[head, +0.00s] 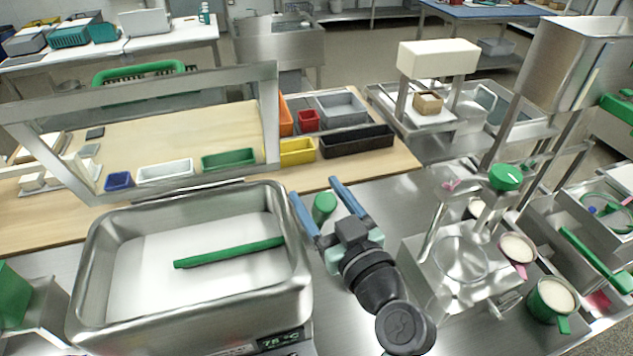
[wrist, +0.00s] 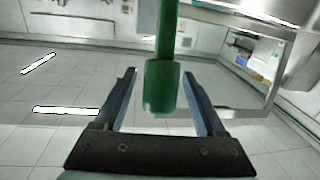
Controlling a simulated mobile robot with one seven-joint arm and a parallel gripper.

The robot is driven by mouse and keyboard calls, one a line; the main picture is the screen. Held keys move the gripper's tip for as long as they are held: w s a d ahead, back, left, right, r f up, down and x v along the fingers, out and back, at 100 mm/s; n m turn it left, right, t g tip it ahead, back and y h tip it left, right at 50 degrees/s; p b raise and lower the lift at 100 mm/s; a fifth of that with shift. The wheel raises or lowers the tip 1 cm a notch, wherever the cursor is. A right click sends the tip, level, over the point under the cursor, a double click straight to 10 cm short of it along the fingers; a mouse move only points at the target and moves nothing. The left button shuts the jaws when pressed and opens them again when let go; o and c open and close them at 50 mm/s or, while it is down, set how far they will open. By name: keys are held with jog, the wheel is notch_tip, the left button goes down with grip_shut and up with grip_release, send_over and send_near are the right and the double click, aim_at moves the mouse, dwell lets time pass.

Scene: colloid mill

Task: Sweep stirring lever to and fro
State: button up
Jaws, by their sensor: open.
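A steel basin (head: 85,262) with a pale floor stands at the front left. A green bar (head: 230,252) lies slantwise across it. A green cylindrical grip (head: 323,207) shows right of the basin; I take it for the stirring lever's end. My gripper (head: 313,188) is open, with its blue fingers on either side of this grip. In the wrist view the grip (wrist: 162,88) is a thick cylinder on a thinner green rod (wrist: 167,30), between the open fingers (wrist: 159,72), with gaps on both sides. Whether the grip joins the green bar cannot be told.
A steel frame (head: 140,92) rises behind the basin. Small coloured bins, among them a yellow one (head: 297,151), stand on the wooden table behind. A steel apparatus with a green knob (head: 506,177) and white-filled cups (head: 551,296) stands right of my arm.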

jog(key=shift+w+a, duration=0.25)
jog(key=shift+w, duration=0.25)
grip_shut()
dwell(1.2)
